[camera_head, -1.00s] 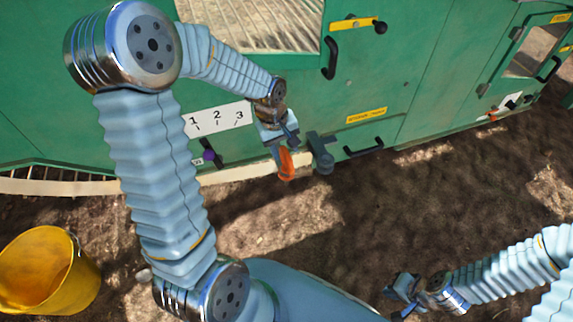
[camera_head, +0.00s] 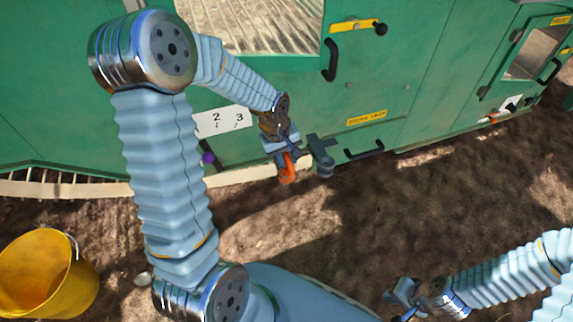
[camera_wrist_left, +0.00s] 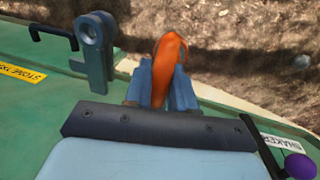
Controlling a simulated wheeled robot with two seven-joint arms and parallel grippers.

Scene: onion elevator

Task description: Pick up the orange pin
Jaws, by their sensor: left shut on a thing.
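The orange pin (camera_head: 287,170) is at my left gripper (camera_head: 289,158), beside the lower edge of the green machine. In the left wrist view the orange pin (camera_wrist_left: 166,68) sits between the two blue fingers of my left gripper (camera_wrist_left: 162,82), which are shut on it. The pin's lower part is hidden between the fingers. A grey bracket (camera_head: 320,155) stands just right of the gripper, and it also shows at the left of the wrist view (camera_wrist_left: 93,48). My right gripper (camera_head: 402,294) is low at the right, over the dirt; its fingers are too small to judge.
The green machine (camera_head: 425,60) fills the back, with a black handle (camera_head: 364,149) right of the bracket. A yellow bucket (camera_head: 75,285) stands lower left. Bare dirt lies in front.

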